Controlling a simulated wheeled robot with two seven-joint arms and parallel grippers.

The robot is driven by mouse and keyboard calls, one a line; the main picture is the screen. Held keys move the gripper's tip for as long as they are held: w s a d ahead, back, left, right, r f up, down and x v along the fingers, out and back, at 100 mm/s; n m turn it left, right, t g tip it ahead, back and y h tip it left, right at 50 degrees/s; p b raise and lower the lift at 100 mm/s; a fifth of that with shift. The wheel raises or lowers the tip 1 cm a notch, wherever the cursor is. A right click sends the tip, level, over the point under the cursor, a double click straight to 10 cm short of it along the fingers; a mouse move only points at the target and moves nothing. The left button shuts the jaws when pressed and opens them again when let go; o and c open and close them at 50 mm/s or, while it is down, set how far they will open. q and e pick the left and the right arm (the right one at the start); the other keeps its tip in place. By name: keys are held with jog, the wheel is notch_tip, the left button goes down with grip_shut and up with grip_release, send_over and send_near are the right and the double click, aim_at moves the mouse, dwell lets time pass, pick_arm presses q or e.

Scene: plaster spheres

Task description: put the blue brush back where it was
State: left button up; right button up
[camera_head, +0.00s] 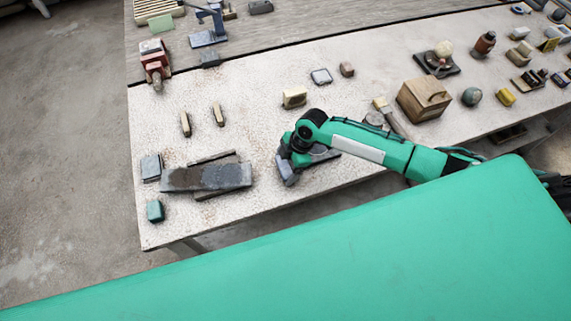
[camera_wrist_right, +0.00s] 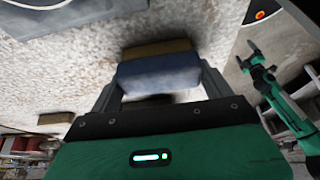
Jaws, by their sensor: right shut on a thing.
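The blue brush (camera_wrist_right: 158,76) shows in the right wrist view as a blue block with a brown strip along its far side. My right gripper (camera_wrist_right: 157,88) is shut on it, with one finger at each end. In the head view my right gripper (camera_head: 289,172) is low over the pale worktop (camera_head: 250,205), right of a dark grey slab. The brush is mostly hidden there, and I cannot tell whether it touches the worktop. My left gripper (camera_wrist_right: 247,57) shows small at the right of the wrist view, with its fingers apart and empty.
A dark slab (camera_head: 230,177) lies left of my right gripper, with a blue-grey block (camera_head: 151,167) and a teal block (camera_head: 155,211) beyond it. A cream block (camera_head: 294,98) lies behind the gripper. A wooden box (camera_head: 423,99) stands right. Bare worktop lies around the two small upright-looking blocks (camera_head: 219,115).

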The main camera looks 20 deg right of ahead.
jog(key=o, duration=0.8)
jog(key=shift+r+p, duration=0.25)
jog(key=shift+p, duration=0.05)
jog(key=shift+d+r+b, duration=0.2)
jog(key=shift+r+b, duration=0.05)
jog(key=shift+b, duration=0.15)
jog(key=b+v, duration=0.3)
jog(key=v, duration=0.8)
jog(key=shift+r+b, duration=0.2)
jog(key=shift+b, duration=0.2)
jog(key=shift+a, duration=0.1)
